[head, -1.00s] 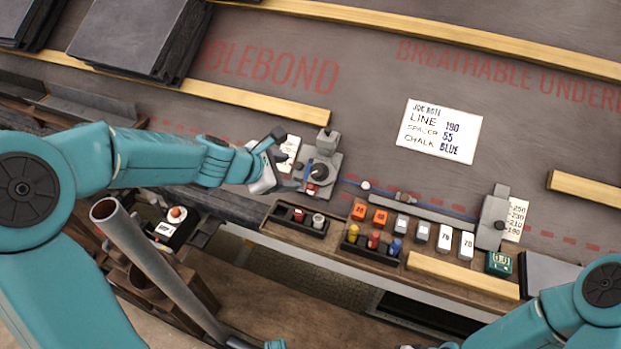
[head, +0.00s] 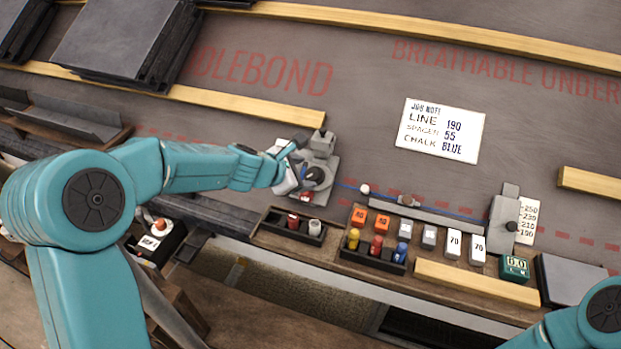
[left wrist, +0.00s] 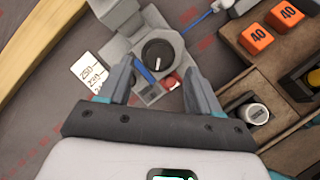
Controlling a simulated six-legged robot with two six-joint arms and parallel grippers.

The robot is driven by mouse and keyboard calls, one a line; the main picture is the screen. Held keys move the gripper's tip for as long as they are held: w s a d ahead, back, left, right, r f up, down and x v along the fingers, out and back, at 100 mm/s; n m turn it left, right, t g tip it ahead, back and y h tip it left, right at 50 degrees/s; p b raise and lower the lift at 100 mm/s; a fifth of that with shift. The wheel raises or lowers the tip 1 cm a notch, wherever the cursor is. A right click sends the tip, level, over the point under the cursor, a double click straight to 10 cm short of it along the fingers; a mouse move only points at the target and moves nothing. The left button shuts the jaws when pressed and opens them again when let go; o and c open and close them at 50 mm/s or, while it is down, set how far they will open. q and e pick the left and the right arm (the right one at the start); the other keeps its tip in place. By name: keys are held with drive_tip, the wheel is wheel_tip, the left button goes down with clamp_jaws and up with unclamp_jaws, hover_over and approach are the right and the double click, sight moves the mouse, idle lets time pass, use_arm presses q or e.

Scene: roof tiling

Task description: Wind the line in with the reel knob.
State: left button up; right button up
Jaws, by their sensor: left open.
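The grey reel block (head: 322,160) stands at the left end of the blue line (head: 440,207). Its round black knob (head: 314,175) also shows in the left wrist view (left wrist: 158,54), with a blue strip and a small red part beside it. My left gripper (head: 296,168) is at the left side of the reel block. In the left wrist view its open fingers (left wrist: 160,88) point at the block, with the knob beyond and between the tips. Whether they touch the block I cannot tell. The line runs right past a white bead (head: 364,189) to a grey end block (head: 504,219). My right gripper is out of view.
A job note (head: 440,130) lies above. Wooden battens (head: 250,103) cross the roof. The roof around the note is clear.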

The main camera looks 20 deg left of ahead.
sight(314, 174)
use_arm(q)
drive_tip(key=shift+x, duration=2.35)
